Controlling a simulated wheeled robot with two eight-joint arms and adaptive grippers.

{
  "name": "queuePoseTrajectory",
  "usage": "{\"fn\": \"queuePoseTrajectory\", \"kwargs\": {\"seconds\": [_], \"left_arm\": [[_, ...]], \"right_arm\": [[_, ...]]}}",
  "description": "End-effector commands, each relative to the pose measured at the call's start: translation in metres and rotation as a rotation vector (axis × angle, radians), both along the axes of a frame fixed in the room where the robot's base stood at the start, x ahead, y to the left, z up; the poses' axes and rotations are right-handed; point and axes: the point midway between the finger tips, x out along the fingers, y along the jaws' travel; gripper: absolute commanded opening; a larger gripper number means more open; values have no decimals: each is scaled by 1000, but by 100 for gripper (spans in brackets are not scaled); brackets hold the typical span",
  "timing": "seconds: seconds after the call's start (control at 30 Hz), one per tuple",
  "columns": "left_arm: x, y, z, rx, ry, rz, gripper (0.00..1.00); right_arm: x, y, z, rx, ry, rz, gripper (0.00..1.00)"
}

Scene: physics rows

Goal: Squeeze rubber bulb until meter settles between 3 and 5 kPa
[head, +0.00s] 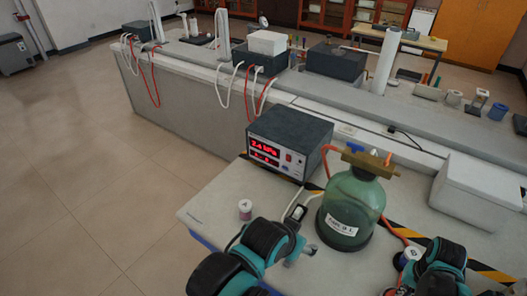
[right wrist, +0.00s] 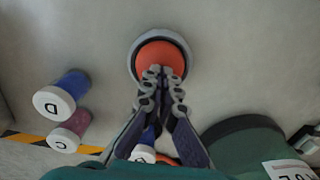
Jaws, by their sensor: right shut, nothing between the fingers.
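The meter (head: 290,143) is a dark box with a red display that seems to read 2.4 kPa; its smaller second line is unreadable. The green glass bottle (head: 350,212) stands upright beside it with a brass fitting on top. In the right wrist view an orange rubber bulb (right wrist: 157,51) sits in a grey ring. My right gripper (right wrist: 160,72) is shut and empty, its tips together over the bulb's near part; contact is unclear. The bulb is not discernible in the head view. My left gripper (head: 298,213) is left of the bottle; its finger opening is unclear.
Vials marked D (right wrist: 60,98) and C (right wrist: 70,131) stand left of the bulb; another blue one (right wrist: 143,150) is below my fingers. A white box (head: 478,190) is at the right.

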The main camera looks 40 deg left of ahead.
Motion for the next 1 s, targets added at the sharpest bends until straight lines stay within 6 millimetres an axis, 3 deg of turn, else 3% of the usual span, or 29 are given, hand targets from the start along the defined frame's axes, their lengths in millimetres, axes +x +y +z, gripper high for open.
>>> {"fn": "queuePoseTrajectory", "kwargs": {"seconds": [0.2, 0.43, 1.0], "left_arm": [[0, 0, -12, 0, 0, 0, 67], [0, 0, -8, 0, 0, 0, 67], [0, 0, 16, 0, 0, 0, 67]], "right_arm": [[0, 0, -13, 0, 1, 0, 0], [0, 0, -9, 0, 1, 0, 0], [0, 0, 25, 0, 0, 0, 0]]}}
